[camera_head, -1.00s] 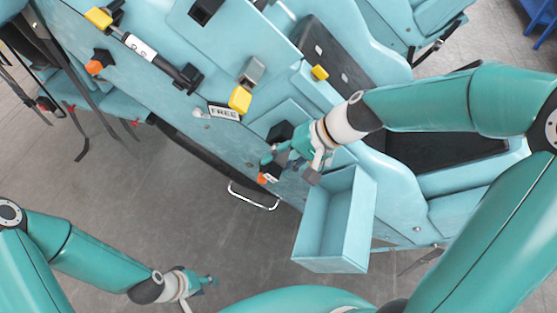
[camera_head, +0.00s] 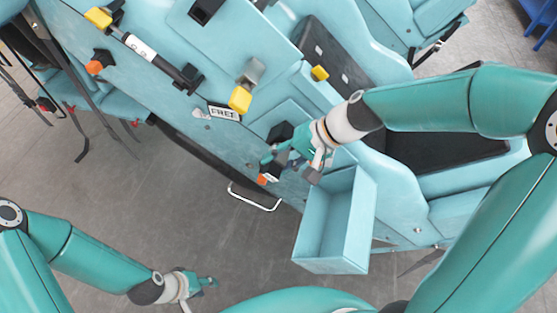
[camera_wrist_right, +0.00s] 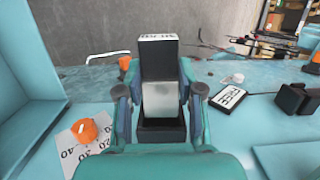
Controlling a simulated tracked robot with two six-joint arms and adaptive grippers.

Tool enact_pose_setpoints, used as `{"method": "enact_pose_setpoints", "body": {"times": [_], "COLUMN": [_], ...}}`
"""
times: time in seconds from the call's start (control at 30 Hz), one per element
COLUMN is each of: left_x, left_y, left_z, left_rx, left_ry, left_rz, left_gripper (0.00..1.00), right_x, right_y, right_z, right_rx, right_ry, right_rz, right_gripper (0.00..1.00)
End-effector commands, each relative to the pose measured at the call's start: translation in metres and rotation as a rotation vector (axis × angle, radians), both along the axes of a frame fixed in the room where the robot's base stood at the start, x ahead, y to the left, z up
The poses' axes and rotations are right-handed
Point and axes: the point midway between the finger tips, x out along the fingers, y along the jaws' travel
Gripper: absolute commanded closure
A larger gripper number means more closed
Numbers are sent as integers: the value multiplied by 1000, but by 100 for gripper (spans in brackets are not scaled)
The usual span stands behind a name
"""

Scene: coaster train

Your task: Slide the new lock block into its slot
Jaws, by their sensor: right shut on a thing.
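The lock block (camera_wrist_right: 160,97) stands upright between the fingers of my right gripper (camera_wrist_right: 160,92) in the right wrist view. It has a pale metallic body and a black top with a white label. A black slot or base (camera_wrist_right: 160,130) shows at its lower end; I cannot tell how deep the block sits there. In the head view my right gripper (camera_head: 275,158) is at the pale blue panel, beside an orange knob (camera_head: 262,180), and largely hides the block. My left gripper (camera_head: 208,282) hangs over the floor, away from the panel; its jaw opening is unclear.
An orange dial (camera_wrist_right: 86,131) with numbers is left of the block in the wrist view. A FREE tag (camera_wrist_right: 232,97) and a black fitting (camera_wrist_right: 296,98) are to its right. In the head view, an open blue box (camera_head: 325,240) is below my right gripper and a yellow handle (camera_head: 240,99) above.

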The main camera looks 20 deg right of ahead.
Motion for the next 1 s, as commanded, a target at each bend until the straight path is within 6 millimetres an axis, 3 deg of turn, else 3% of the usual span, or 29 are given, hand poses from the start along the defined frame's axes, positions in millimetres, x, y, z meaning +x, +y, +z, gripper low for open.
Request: {"method": "enact_pose_setpoints", "body": {"times": [1.0], "left_x": [0], "left_y": [0], "left_z": [4], "left_rx": [0], "left_ry": [0], "left_rz": [0], "left_gripper": [60], "right_x": [22], "right_y": [-15], "right_z": [0], "right_rx": [0], "right_ry": [-1], "right_rz": [-1], "right_gripper": [100]}}
